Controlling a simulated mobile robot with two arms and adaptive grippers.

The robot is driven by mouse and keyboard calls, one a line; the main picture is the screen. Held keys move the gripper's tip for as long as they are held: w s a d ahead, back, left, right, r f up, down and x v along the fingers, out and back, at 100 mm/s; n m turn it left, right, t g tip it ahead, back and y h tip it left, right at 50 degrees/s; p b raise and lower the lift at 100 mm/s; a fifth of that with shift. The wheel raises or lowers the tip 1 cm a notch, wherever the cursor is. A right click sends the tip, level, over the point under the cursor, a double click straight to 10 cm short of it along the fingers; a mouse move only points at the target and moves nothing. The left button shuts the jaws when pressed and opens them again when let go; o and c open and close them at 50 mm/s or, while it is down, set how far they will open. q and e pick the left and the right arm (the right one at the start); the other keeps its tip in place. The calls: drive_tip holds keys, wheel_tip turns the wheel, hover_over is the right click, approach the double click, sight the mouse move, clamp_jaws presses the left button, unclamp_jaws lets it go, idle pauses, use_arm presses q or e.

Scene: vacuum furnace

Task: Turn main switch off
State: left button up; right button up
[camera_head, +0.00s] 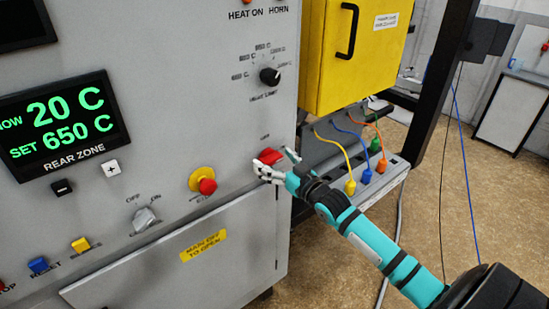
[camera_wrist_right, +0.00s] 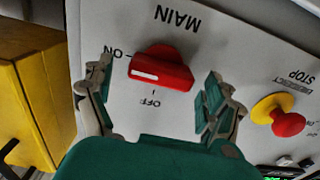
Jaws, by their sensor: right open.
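The main switch is a red rotary handle (camera_head: 270,156) at the lower right of the grey furnace panel. In the right wrist view the handle (camera_wrist_right: 162,69) has its white mark towards the word ON, with OFF printed at another side of it. My right gripper (camera_head: 276,163) is open at the switch. In the wrist view its two fingers (camera_wrist_right: 160,74) stand on either side of the handle, with visible gaps, so it is not gripped. In the head view the fingers partly cover the switch. My left gripper is not in view.
A red emergency stop knob on a yellow base (camera_head: 205,185) is left of the switch, also visible in the wrist view (camera_wrist_right: 287,123). A yellow box (camera_head: 355,60) is at the right, above coloured cables (camera_head: 356,150). A small OFF/ON selector (camera_head: 146,218) is further left.

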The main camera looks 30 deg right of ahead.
drive_tip(key=shift+w, duration=0.2)
drive_tip(key=c, duration=1.2)
drive_tip(key=shift+n, duration=0.3)
drive_tip(key=n, duration=0.3)
drive_tip(key=shift+a+n, duration=0.15)
drive_tip(key=shift+n, duration=0.15)
drive_tip(key=n, duration=0.4)
drive_tip(key=shift+f, duration=0.15)
drive_tip(key=n, duration=0.5)
drive_tip(key=shift+a+f+b, duration=0.1)
drive_tip(key=shift+a+b, duration=0.05)
drive_tip(key=shift+b, duration=0.15)
drive_tip(key=n, duration=0.4)
drive_tip(key=shift+f+n+b, duration=0.15)
drive_tip(key=shift+n+b, duration=0.15)
drive_tip(key=shift+n, duration=0.1)
